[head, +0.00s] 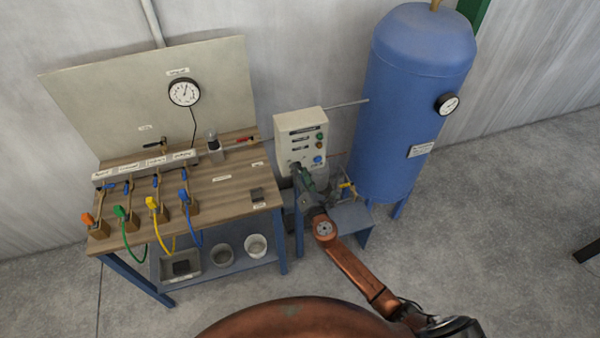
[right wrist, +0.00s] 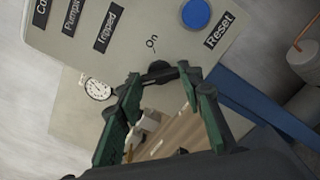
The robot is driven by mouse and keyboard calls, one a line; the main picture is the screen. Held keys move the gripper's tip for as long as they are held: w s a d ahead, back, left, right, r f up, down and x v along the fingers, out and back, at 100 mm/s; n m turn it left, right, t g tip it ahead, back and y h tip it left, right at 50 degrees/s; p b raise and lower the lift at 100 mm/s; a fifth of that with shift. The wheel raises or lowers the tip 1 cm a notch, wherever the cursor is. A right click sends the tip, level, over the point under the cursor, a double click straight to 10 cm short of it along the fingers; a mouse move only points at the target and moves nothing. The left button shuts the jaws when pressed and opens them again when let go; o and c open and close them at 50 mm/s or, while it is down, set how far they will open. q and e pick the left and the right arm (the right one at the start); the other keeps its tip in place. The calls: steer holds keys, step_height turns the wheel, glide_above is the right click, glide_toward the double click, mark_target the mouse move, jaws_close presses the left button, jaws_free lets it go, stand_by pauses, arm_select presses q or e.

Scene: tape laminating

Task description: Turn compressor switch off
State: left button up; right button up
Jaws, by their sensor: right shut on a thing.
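The compressor control box (head: 299,124) is a pale panel with indicator lights, standing between the workbench and the blue tank. In the right wrist view its face shows a dark switch knob (right wrist: 160,69) under the label "On", left of a blue Reset button (right wrist: 196,13). My right gripper (head: 299,172) is at the lower part of the panel and hides the switch in the head view. In the right wrist view my right gripper (right wrist: 161,80) has its green fingers on either side of the knob, shut on it. My left gripper is not in view.
A blue tank (head: 415,110) with a gauge stands right of the box. The wooden workbench (head: 228,190) at left carries valves and coloured hoses. Pipes and compressor parts sit low beside my right gripper. The floor at right is largely clear.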

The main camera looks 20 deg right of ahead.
steer(key=o, duration=1.2)
steer(key=shift+c, duration=0.2)
steer(key=shift+s, duration=0.1)
steer(key=s, duration=1.1)
steer(key=shift+s+d, duration=0.2)
steer(key=shift+s, duration=0.2)
